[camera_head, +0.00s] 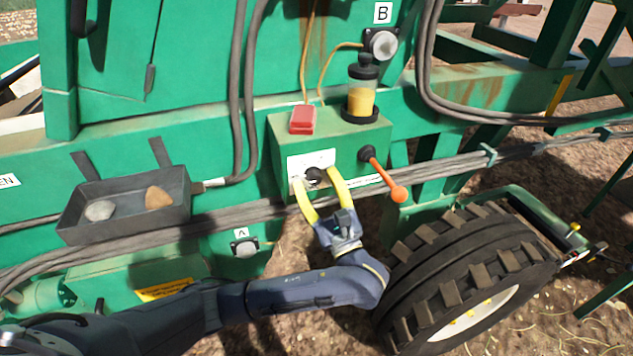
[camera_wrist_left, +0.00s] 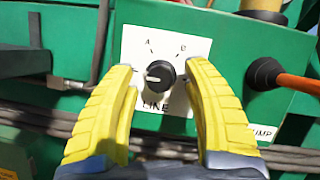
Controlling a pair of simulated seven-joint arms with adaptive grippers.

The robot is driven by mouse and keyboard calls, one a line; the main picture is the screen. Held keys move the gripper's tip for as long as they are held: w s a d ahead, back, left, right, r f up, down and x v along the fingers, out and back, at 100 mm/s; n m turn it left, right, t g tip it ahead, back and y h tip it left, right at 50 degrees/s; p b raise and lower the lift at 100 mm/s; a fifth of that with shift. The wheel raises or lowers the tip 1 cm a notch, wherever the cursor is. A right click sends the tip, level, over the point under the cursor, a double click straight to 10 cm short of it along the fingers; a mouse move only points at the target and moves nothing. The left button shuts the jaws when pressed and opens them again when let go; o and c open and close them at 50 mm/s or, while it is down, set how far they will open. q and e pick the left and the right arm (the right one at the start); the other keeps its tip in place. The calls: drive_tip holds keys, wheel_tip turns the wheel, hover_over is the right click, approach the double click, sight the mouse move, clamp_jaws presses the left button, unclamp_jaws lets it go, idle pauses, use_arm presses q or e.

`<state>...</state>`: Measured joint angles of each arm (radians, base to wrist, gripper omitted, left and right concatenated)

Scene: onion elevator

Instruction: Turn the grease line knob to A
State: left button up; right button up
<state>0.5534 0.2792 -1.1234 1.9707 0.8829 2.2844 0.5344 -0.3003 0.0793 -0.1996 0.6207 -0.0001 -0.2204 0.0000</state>
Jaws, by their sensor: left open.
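The grease line knob (camera_head: 314,175) is a small black knob on a white label plate (camera_head: 296,161) on the front of a green box. In the left wrist view the knob (camera_wrist_left: 160,74) has a white mark pointing left. The letter A (camera_wrist_left: 148,41) is above it to the left and B (camera_wrist_left: 182,48) above to the right. My left gripper (camera_head: 315,178) is open, with its yellow fingers on either side of the knob and visible gaps between them and it. The left finger (camera_wrist_left: 104,115) hides part of the plate's left side. My right gripper is not in view.
An orange-tipped lever (camera_head: 384,180) sticks out just right of the knob. A red block (camera_head: 302,119) and a grease reservoir (camera_head: 361,88) sit on the box. A grey tray (camera_head: 80,225) with stones is at left; a large tyre (camera_head: 460,285) is below right.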

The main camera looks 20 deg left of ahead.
use_arm(q)
clamp_jaws()
idle(0.4)
